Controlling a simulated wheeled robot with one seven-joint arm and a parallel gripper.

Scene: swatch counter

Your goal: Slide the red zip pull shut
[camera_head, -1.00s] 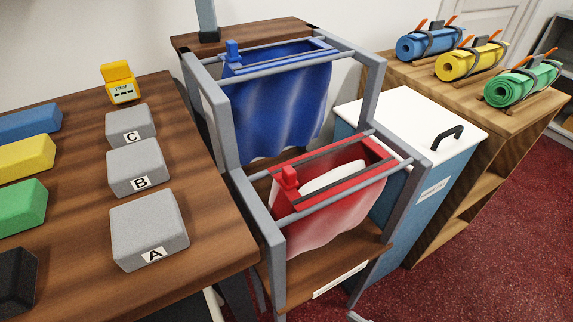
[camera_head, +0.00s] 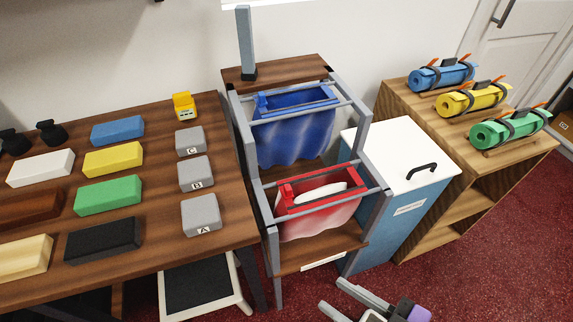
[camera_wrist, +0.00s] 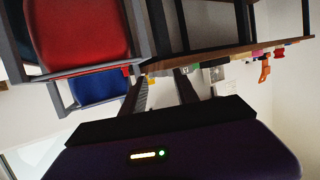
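The red bag (camera_head: 318,219) hangs in the lower front of a grey frame (camera_head: 268,240). Its red zip pull (camera_head: 286,191) is at the left end of the red top frame, and the top is open with a white item (camera_head: 318,192) showing inside. My gripper (camera_head: 331,295) is low in front of the rack, over the red floor, apart from the bag. Its two fingers are spread and empty. The wrist view shows the fingers (camera_wrist: 163,84) apart, with the red bag (camera_wrist: 78,32) at upper left.
A blue bag (camera_head: 295,138) hangs behind and above the red one. A white-topped bin (camera_head: 405,150) stands right of the rack, near a shelf with rolled mats (camera_head: 508,128). A table (camera_head: 150,235) with blocks is at left. Red floor is open at lower right.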

